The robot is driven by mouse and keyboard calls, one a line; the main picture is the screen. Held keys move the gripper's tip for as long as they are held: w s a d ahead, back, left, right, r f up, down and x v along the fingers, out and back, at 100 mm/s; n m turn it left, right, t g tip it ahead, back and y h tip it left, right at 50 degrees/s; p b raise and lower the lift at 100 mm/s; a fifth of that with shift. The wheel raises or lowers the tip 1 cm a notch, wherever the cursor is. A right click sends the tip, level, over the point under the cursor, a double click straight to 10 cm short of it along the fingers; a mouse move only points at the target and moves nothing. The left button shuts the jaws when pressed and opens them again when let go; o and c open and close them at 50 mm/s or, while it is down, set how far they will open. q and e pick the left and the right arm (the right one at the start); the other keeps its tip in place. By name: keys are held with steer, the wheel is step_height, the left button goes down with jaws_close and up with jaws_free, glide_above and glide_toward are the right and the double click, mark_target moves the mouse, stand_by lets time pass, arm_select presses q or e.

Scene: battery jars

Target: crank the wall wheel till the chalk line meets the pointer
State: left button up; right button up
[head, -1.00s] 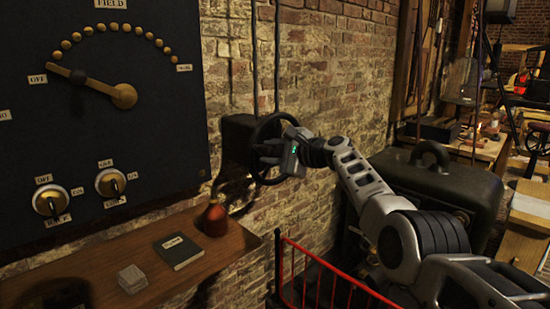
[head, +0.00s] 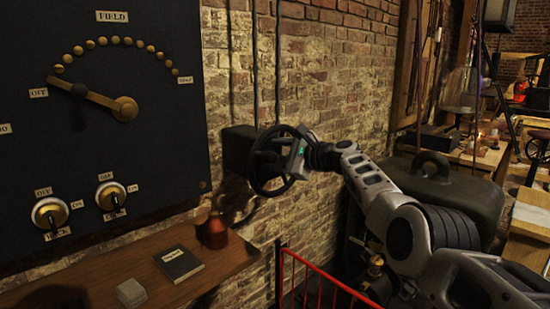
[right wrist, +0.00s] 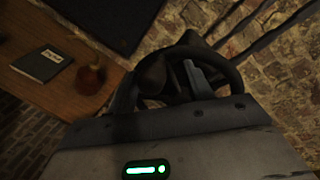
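The dark wall wheel (head: 252,172) stands out from a dark box on the brick wall, in the middle of the head view. My right gripper (head: 272,160) reaches in from the right and is at the wheel, its fingers over the near face. In the right wrist view the wheel (right wrist: 237,78) lies just ahead of the fingers. The fingertips (right wrist: 160,82) are apart, with dark wheel parts between them; whether they press on these is unclear. I cannot make out a chalk line or a pointer at the wheel. My left gripper is out of view.
A black panel (head: 60,190) with a brass lever and two switches hangs at left. Below it a wooden shelf (head: 215,264) holds a red-brown flask (head: 214,232), a dark book (head: 180,263) and a pale block (head: 131,292). A red rail (head: 325,280) stands below the wheel.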

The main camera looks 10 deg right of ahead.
steer(key=shift+a+f, duration=0.1)
steer(key=shift+f, duration=0.1)
steer(key=shift+s, duration=0.1)
steer(key=v, duration=1.6)
